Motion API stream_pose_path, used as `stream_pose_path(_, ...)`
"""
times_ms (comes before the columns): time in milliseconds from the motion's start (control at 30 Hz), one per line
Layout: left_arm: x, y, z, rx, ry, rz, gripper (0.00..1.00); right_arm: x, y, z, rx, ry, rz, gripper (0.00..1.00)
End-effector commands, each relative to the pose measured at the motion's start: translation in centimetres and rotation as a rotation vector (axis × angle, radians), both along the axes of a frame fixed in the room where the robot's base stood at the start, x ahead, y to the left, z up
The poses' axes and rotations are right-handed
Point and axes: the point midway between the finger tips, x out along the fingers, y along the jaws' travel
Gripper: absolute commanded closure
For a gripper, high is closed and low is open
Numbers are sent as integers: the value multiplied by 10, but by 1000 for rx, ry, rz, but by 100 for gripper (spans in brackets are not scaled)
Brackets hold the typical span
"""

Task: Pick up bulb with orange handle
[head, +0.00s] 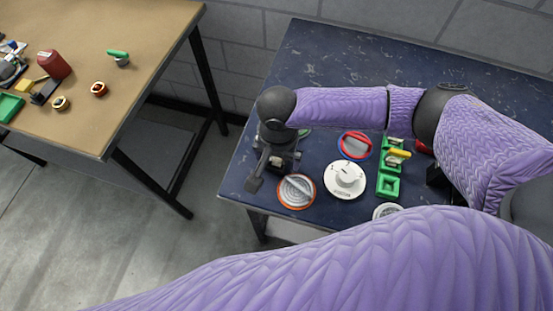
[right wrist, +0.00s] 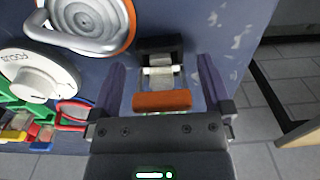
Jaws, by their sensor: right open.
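The bulb with the orange handle (right wrist: 162,100) shows in the right wrist view, its orange block near my palm and its clear part (right wrist: 160,77) pointing at a black holder (right wrist: 160,50). My right gripper (right wrist: 160,75) is open, with one finger on each side of the bulb and gaps between. In the head view my right gripper (head: 272,165) is low over the left edge of the dark blue table (head: 330,60), and it largely hides the bulb there. My left gripper is not in view.
Near the gripper lie an orange-rimmed disc with a handle (head: 296,191), a white dial (head: 345,180), a red-rimmed disc (head: 355,145) and green holders (head: 389,186). A brown table (head: 140,40) with small parts stands at the left, across a floor gap.

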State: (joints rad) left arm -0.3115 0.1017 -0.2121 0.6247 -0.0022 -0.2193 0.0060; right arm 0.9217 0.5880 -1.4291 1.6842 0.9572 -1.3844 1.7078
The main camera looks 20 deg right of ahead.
Motion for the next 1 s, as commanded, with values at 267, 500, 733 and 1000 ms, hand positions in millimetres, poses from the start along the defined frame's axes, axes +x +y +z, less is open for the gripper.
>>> stream_pose_path(267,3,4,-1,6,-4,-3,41,0,0,-3,1,-2,1,8)
stream_pose_path(500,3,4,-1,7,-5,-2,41,0,0,-2,0,-1,1,59)
stream_pose_path(733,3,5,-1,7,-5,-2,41,0,0,-2,1,-2,1,98)
stream_pose_path(1000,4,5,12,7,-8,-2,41,1,0,19,2,-5,0,98)
